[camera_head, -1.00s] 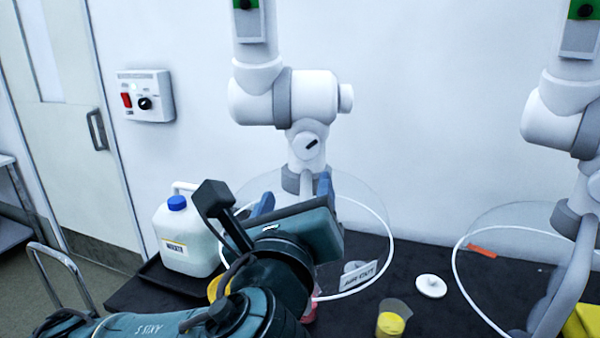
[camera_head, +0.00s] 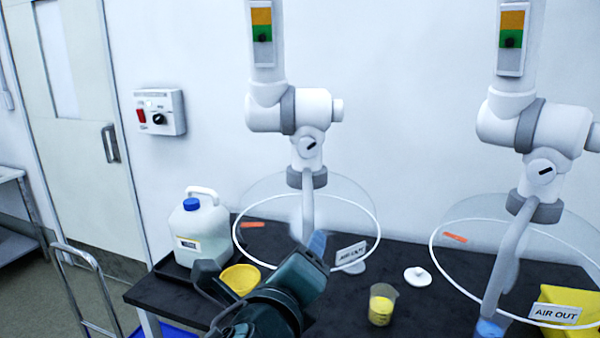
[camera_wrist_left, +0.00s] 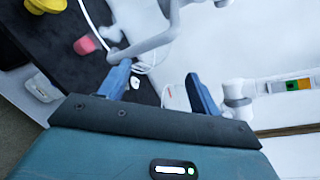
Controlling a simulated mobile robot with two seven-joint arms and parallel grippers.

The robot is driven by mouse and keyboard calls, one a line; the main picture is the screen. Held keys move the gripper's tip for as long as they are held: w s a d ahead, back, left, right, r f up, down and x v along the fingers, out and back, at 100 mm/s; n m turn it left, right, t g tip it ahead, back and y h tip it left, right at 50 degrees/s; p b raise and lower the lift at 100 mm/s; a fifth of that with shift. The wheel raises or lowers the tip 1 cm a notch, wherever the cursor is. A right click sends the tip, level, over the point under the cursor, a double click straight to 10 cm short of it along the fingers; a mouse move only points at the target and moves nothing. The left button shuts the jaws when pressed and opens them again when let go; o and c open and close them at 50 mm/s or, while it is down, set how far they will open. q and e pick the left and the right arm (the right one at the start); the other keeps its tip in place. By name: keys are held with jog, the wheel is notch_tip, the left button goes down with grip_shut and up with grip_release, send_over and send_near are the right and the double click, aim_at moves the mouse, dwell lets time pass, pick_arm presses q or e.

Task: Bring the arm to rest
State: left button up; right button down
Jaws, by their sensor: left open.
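My left gripper (camera_head: 312,243) is at the end of my left arm, which comes in from the bottom of the head view. Its blue fingers point up and away, in front of the left clear hood. In the left wrist view the two blue fingers (camera_wrist_left: 160,88) stand apart, with nothing held between them. My own wrist and gripper body hide part of the bench.
The dark bench (camera_head: 430,310) holds a white jug (camera_head: 200,240), yellow bowl (camera_head: 240,278), beaker with yellow contents (camera_head: 381,306) and white lid (camera_head: 418,277). Two white extraction arms with clear hoods (camera_head: 375,215) hang over it. A pink object (camera_wrist_left: 84,45) shows in the wrist view.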

pick_arm(q)
jog(key=s+a+f+n+g+h, duration=0.1)
jog(key=a+f+n+g, duration=0.1)
jog(key=f+n, duration=0.6)
jog(key=s+a+f+n+g, duration=0.15)
jog(key=f+n, duration=0.25)
jog(key=f, duration=0.8)
jog(key=s+a+f+n+g, duration=0.1)
jog(key=s+a+f+n, duration=0.4)
jog(key=s+f+n, duration=0.1)
jog(key=s+a+f+n+y, duration=0.1)
jog(key=s+a+f+n, duration=0.4)
jog(key=f, duration=0.6)
jog(key=s+n, duration=0.2)
jog(key=shift+s+a+f+g, duration=0.25)
jog(key=shift+s+a+g, duration=0.1)
